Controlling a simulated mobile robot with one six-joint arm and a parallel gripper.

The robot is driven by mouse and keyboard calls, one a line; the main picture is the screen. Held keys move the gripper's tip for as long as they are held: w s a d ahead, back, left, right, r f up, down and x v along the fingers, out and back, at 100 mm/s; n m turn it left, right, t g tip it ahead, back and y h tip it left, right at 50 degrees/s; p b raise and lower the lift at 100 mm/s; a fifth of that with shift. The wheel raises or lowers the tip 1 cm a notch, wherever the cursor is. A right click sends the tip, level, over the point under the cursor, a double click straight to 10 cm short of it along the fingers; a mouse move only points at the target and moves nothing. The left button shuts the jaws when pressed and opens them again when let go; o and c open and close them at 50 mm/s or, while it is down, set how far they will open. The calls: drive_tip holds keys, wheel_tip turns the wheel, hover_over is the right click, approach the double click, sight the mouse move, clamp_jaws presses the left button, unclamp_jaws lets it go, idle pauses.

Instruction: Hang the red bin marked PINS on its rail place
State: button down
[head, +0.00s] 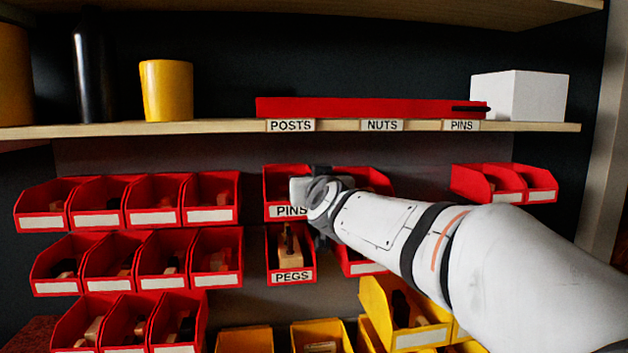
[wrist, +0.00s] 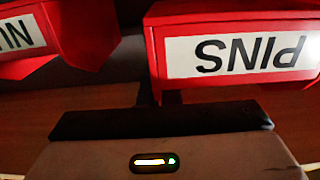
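The red bin marked PINS (head: 283,211) is in the upper red row, under the shelf label POSTS (head: 290,126) and above the bin marked PEGS (head: 291,277). Its upside-down label fills the right of the wrist view (wrist: 240,55). My gripper (head: 303,188) is in front of its right side and hides part of it. In the wrist view my two dark fingers (wrist: 159,97) are close together at the bin's left edge. Whether they grip its wall is unclear. The shelf label PINS (head: 461,126) is further right, above a gap in the red row.
A red bin (head: 366,179) is just right of the PINS bin; its partly seen label shows in the wrist view (wrist: 15,36). Two red bins (head: 505,183) hang further right. Yellow bins (head: 244,340) are below. The shelf edge (head: 215,128) runs above. My arm covers the lower right.

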drive_tip(key=shift+s, duration=0.1)
drive_tip(key=p+v, duration=0.6)
drive_tip(key=v, duration=1.1)
idle(1.5)
